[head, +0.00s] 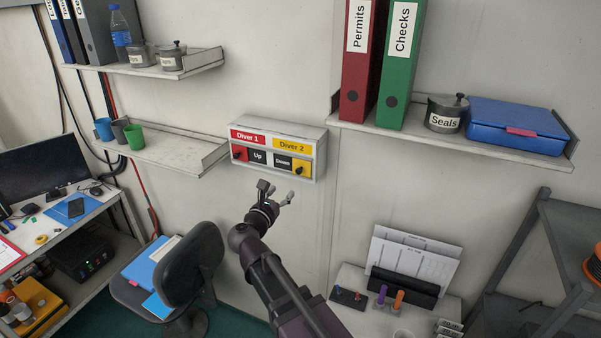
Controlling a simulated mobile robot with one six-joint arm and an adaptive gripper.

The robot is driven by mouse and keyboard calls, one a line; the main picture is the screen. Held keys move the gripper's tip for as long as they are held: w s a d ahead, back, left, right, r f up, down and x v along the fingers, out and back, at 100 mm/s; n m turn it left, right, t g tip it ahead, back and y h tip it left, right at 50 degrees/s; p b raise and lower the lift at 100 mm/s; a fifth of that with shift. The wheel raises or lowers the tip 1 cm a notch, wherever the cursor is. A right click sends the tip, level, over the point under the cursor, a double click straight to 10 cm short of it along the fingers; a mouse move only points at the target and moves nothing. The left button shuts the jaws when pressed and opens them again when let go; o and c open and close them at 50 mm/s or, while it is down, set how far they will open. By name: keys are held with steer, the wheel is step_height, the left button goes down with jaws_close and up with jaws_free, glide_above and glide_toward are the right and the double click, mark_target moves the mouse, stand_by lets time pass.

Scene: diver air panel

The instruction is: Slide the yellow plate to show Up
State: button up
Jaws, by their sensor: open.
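The air panel (318,148) is a pale box on the wall with a red "Diver 1" label on the left and a yellow "Diver 2" label on the right. Below the yellow label, the yellow plate (302,169) with a dark knob sits at the right end of its slot. My gripper (278,193) is open and empty just below the panel, apart from the yellow plate.
A shelf (450,145) with binders, a "Seals" pot and a blue case is to the right. A lower left shelf (165,151) with cups ends near the panel. A chair (190,263) stands below left.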

mark_target(298, 172)
steer(key=x, duration=1.2)
jaws_close()
